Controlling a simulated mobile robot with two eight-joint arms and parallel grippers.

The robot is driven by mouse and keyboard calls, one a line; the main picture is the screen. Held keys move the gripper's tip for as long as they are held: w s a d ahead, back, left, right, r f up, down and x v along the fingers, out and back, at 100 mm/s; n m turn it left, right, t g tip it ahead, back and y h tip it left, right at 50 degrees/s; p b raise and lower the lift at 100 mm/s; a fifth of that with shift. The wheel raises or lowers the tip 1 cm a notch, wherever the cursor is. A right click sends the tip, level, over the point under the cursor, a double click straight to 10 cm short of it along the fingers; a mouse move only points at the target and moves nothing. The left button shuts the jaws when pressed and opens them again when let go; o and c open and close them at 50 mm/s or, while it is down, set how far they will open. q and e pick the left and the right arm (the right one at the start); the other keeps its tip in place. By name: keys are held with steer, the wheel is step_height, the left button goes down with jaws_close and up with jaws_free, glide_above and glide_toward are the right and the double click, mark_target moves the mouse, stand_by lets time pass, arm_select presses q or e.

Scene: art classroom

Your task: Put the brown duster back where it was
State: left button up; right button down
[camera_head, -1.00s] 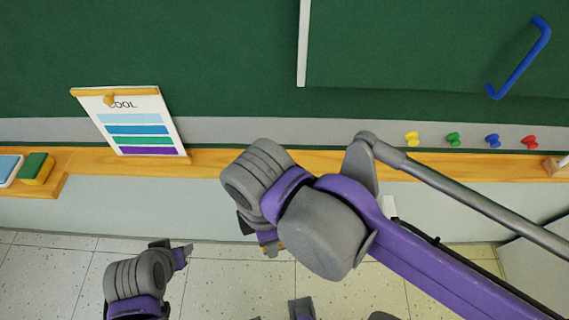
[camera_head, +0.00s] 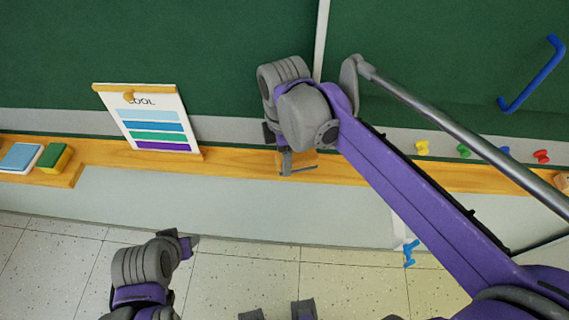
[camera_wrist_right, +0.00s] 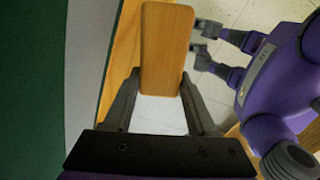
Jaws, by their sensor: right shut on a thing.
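The brown duster (camera_wrist_right: 164,50) is between the fingers of my right gripper (camera_wrist_right: 161,80), which is shut on it. In the head view the duster (camera_head: 306,160) shows only in part beside the right gripper (camera_head: 288,162). It overlaps the wooden ledge (camera_head: 230,164) below the green board, to the right of the colour chart. I cannot tell whether it touches the ledge. My left gripper (camera_head: 189,243) is low over the floor, away from the ledge, and its opening is unclear.
A colour chart (camera_head: 155,118) leans at the ledge. A green-and-yellow sponge (camera_head: 53,158) and a light blue block (camera_head: 19,157) lie at the left. Coloured pins (camera_head: 422,148) are on the right. A blue object (camera_head: 410,253) shows lower right. The ledge between chart and duster looks clear.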

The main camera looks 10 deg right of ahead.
steer(key=f, duration=0.1)
steer(key=w+f, duration=0.1)
steer(key=shift+w+d+f, duration=0.2)
steer(key=shift+f, duration=0.15)
step_height(320, 180, down, 3)
steer(key=shift+s+r, duration=0.1)
steer(key=shift+r, duration=0.1)
steer(key=shift+w+f, duration=0.25)
steer(key=shift+f, duration=0.45)
steer(key=shift+c, duration=1)
jaws_free()
